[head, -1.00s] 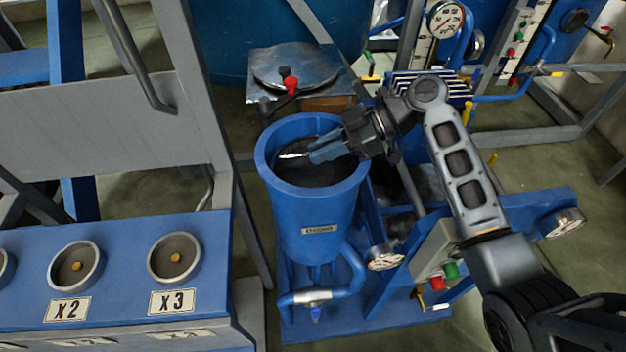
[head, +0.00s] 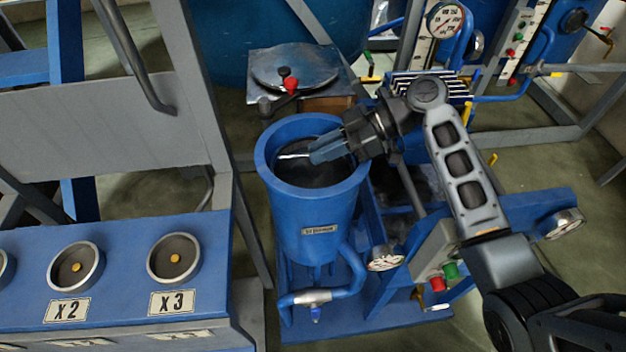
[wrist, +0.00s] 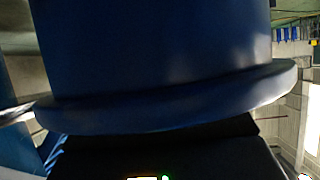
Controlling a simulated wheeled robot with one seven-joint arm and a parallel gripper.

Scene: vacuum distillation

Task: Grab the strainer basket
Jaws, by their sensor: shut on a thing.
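The strainer basket (head: 312,174) sits down inside the blue cylindrical vessel (head: 312,215) in the head view. It looks dark, and a thin bright metal handle (head: 292,156) shows at its top. My gripper (head: 314,153) reaches over the vessel's right rim from the right. Its blue-tipped fingers are shut on the handle, inside the mouth. The wrist view shows the vessel's blue wall and rim (wrist: 180,108) close up; the basket cannot be made out there.
A flat plate with a round lid (head: 292,66) stands behind the vessel. A blue panel with X2 and X3 labels (head: 120,270) is at the left. A pressure gauge (head: 386,258) and green and red buttons (head: 444,277) are right of the vessel.

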